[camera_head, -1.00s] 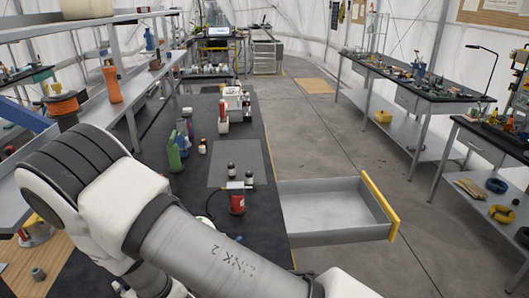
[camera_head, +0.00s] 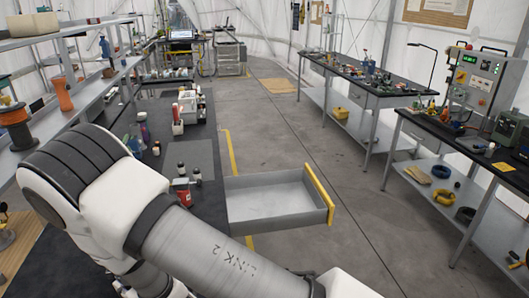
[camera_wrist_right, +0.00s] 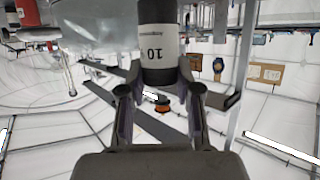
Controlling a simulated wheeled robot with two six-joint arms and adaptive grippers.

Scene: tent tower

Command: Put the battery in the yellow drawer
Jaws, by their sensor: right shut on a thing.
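The yellow drawer stands open in the head view, with a yellow front (camera_head: 319,194) and a grey, empty-looking inside (camera_head: 270,197). It juts out from the right side of the dark workbench (camera_head: 208,205). In the right wrist view my right gripper (camera_wrist_right: 160,100) is shut on a black cylinder with a white label marked 10 (camera_wrist_right: 158,45), seen upside down. It may be the battery; I cannot tell for sure. Neither gripper shows in the head view, so their place relative to the drawer is hidden.
On the workbench near the drawer are a red can (camera_head: 182,191) and two small dark-topped cylinders (camera_head: 196,174). A white and red device (camera_head: 190,104) stands farther back. The floor (camera_head: 350,235) right of the drawer is clear. A side table (camera_head: 455,140) stands at the right.

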